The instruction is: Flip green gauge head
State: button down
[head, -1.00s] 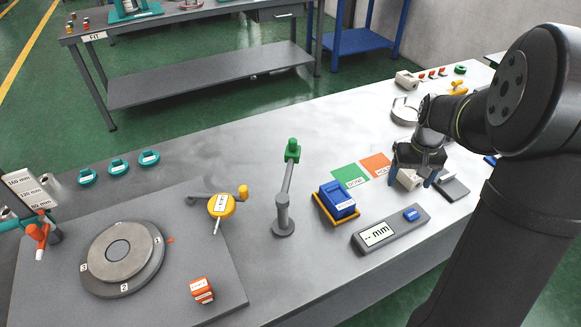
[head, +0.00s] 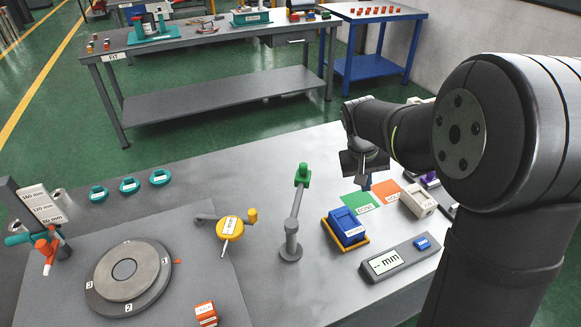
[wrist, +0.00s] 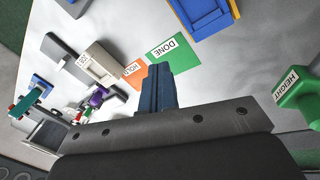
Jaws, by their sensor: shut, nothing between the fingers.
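In the wrist view the green head (wrist: 297,97) is at the right edge and carries a label reading HEIGHT. My gripper (head: 366,184) is in the air to the right of the green head, above the back of the green DONE card. In the wrist view its blue fingers (wrist: 158,76) are together with nothing between them. The gripper is apart from the green head.
A blue block in an orange tray (head: 345,230) and a grey "mm" readout (head: 397,259) stand right of the post. A yellow dial gauge (head: 230,227) on an arm is left of it. The orange card (head: 386,188) and a beige block (head: 417,200) lie at right.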

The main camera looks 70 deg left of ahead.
jog(key=s+a+r+t+y, duration=0.1)
jog(key=s+a+r, duration=0.1)
jog(key=s, duration=0.6)
jog(key=s+a+r+n+t+y, duration=0.1)
jog(key=s+a+r, duration=0.2)
jog(key=s, duration=0.5)
jog(key=s+a+r+t+y, duration=0.1)
jog(key=s+a+r+y, duration=0.1)
jog(key=s+r, duration=0.3)
jog(key=s+a, duration=0.1)
jog(key=s, duration=0.3)
jog(key=shift+n+t, duration=0.4)
jog(key=shift+a+r, duration=0.1)
send_near(298, 172)
notch_tip(298, 172, down, 3)
jog(key=s+a, duration=0.2)
jog(key=w, duration=0.4)
jog(key=shift+w+d+f, duration=0.15)
jog(key=shift+d+f, duration=0.2)
jog(key=shift+d, duration=0.05)
